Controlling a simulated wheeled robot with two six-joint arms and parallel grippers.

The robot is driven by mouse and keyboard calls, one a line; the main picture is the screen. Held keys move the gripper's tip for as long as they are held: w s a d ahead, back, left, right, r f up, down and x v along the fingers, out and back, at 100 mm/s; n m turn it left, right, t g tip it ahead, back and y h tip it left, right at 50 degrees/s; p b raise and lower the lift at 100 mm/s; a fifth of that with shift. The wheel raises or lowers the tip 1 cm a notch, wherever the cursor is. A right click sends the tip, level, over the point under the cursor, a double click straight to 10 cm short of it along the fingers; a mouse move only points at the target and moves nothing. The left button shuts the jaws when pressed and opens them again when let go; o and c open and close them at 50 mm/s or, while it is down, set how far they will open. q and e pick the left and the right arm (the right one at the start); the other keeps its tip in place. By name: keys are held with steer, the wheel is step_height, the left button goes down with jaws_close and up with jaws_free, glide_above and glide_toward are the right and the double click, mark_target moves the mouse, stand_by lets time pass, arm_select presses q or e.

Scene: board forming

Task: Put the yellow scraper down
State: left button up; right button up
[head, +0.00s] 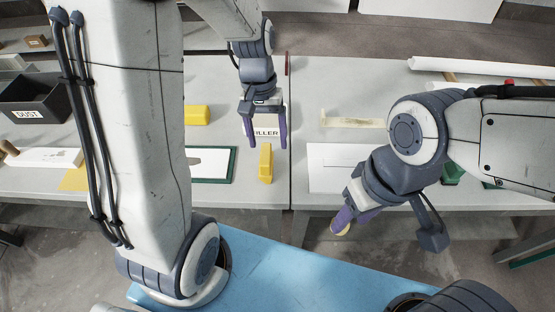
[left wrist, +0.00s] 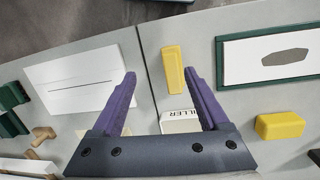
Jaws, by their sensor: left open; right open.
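The yellow scraper (head: 265,163) lies on the grey table near its front edge, just left of the table seam. My left gripper (head: 268,146) is open above the table, with its purple fingertips apart and empty. My right gripper (head: 352,218) is open, out beyond the front edge of the right table. A small yellowish patch shows at its fingertips; I cannot tell what it is.
A white box marked "ILLER" (left wrist: 180,122) stands behind the scraper. A yellow block (head: 197,115) and a green-framed white board (head: 234,166) are to the left. A white panel (head: 325,158) lies on the right table. A dark DUST bin (head: 38,100) is far left.

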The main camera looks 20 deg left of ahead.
arm_select(q)
steer(key=s+d+r+m, duration=0.2)
steer(key=s+d+m, duration=0.2)
steer(key=s, duration=0.4)
steer(key=s+d+r+m+t, duration=0.1)
steer(key=s+d+r+m, duration=0.2)
steer(key=s+d+m, duration=0.2)
steer(key=s+d, duration=0.2)
steer(key=s, duration=0.1)
steer(key=shift+s+r, duration=0.25)
steer(key=shift+s, duration=0.05)
